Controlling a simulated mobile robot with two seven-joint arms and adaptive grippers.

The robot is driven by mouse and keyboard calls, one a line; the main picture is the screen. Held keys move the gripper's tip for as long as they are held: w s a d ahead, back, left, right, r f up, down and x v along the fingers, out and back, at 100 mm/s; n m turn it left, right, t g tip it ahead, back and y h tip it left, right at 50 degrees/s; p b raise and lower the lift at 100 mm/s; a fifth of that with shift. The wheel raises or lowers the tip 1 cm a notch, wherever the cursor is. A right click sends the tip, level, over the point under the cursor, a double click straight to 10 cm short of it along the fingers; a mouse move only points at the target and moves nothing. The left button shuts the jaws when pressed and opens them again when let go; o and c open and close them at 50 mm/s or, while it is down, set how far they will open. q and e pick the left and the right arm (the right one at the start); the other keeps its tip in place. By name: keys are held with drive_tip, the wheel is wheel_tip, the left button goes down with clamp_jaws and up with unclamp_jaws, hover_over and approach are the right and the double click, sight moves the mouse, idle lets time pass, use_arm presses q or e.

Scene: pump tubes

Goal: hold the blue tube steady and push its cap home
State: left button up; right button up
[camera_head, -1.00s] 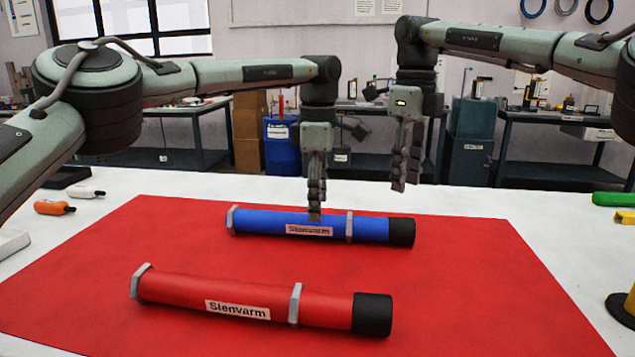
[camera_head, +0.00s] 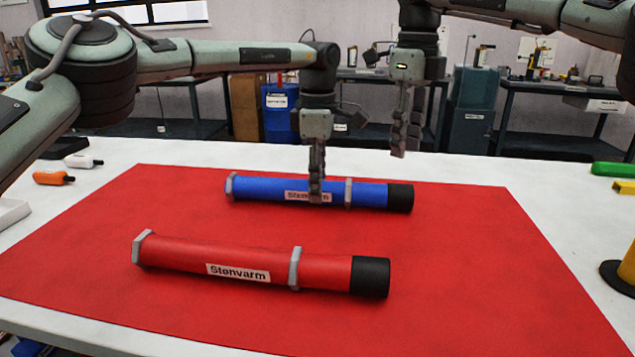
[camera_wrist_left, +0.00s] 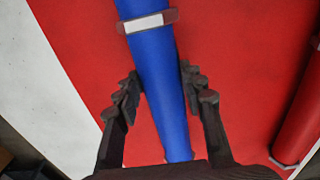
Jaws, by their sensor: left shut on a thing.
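The blue tube (camera_head: 260,189) lies on its side on the red mat (camera_head: 460,240), with grey collars and a white label. Its black cap (camera_head: 400,198) sits at the right end; I cannot tell how deep it is seated. My left gripper (camera_head: 316,194) points down and is shut on the tube's middle, partly covering the label. In the left wrist view its fingers flank the blue tube (camera_wrist_left: 160,70) on both sides. My right gripper (camera_head: 399,148) hangs above and behind the cap, apart from it; its finger gap is not visible.
A red tube (camera_head: 190,254) with a black cap (camera_head: 371,277) lies nearer on the mat. A green object (camera_head: 613,169) and a yellow post on a black base (camera_head: 620,281) are at right. The mat's right side is clear.

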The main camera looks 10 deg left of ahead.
use_arm(q)
clamp_jaws()
use_arm(e)
drive_tip(key=c, duration=0.5)
drive_tip(key=shift+d+f, duration=0.1)
drive_tip(key=shift+d, duration=0.05)
drive_tip(key=shift+c, duration=1.1)
drive_tip(key=d+n, duration=0.1)
drive_tip(key=d+f+n+y, duration=0.1)
drive_tip(key=d, duration=0.1)
drive_tip(key=d+n+y, duration=0.1)
drive_tip(key=shift+s+d+f+g, duration=0.2)
drive_tip(key=shift+s+g, duration=0.1)
drive_tip(key=shift+s, duration=0.1)
clamp_jaws()
drive_tip(key=d+r+n+y, duration=0.1)
drive_tip(key=d+n, duration=0.3)
drive_tip(key=d, duration=0.4)
drive_tip(key=shift+s+n+y, duration=0.3)
drive_tip(key=shift+s+y, duration=0.1)
drive_tip(key=shift+y, duration=0.3)
